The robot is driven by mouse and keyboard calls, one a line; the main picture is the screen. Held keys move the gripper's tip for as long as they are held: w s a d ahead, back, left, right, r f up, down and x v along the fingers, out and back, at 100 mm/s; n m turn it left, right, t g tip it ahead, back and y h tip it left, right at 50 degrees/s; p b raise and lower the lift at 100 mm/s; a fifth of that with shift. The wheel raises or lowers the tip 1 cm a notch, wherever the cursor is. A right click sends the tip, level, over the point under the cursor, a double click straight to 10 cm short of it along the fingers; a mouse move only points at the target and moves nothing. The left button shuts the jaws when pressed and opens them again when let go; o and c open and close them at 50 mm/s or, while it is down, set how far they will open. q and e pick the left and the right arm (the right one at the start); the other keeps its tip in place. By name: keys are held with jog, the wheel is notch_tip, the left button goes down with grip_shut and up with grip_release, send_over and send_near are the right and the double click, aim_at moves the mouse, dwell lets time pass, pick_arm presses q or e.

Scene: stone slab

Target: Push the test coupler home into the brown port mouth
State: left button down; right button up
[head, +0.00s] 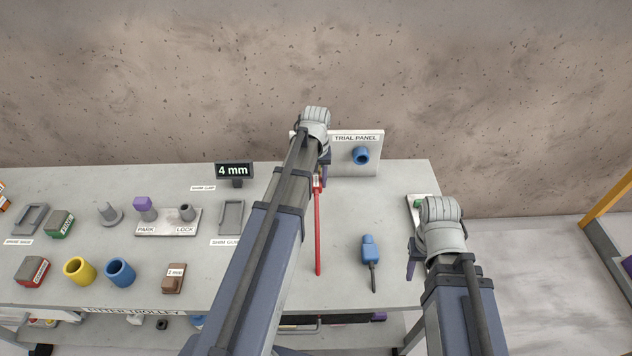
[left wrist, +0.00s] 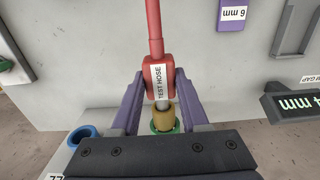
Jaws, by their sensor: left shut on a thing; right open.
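My left gripper (head: 322,160) is in front of the trial panel (head: 370,168). In the left wrist view its purple fingers (left wrist: 160,98) are shut on the red test coupler (left wrist: 152,72), labelled TEST HOSE. The coupler's grey neck meets a tan-brown sleeve (left wrist: 162,115), with a green ring (left wrist: 165,128) around its far end. I cannot tell whether the sleeve is the coupler's nose or the brown port mouth, nor how deep anything sits. My arm hides that spot in the head view. My right gripper (head: 412,258) is open and empty at the bench's right.
A blue port (head: 361,155) stands out from the panel, close beside my left gripper. The red hose (head: 318,235) lies towards the bench front. A blue plug (head: 368,247) and a 4 mm display (head: 235,171) are near. Several blocks and rings fill the left side.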

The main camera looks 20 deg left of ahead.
aim_at(316, 177)
pick_arm(q)
jog(key=shift+w+a, duration=0.4)
jog(key=shift+w, duration=0.35)
jog(key=shift+c, duration=1.7)
grip_release()
jog(key=shift+r, duration=0.15)
notch_tip(316, 177, up, 8)
jog(key=p, duration=0.8)
jog(key=shift+f, duration=0.2)
jog(key=shift+s+f, duration=0.1)
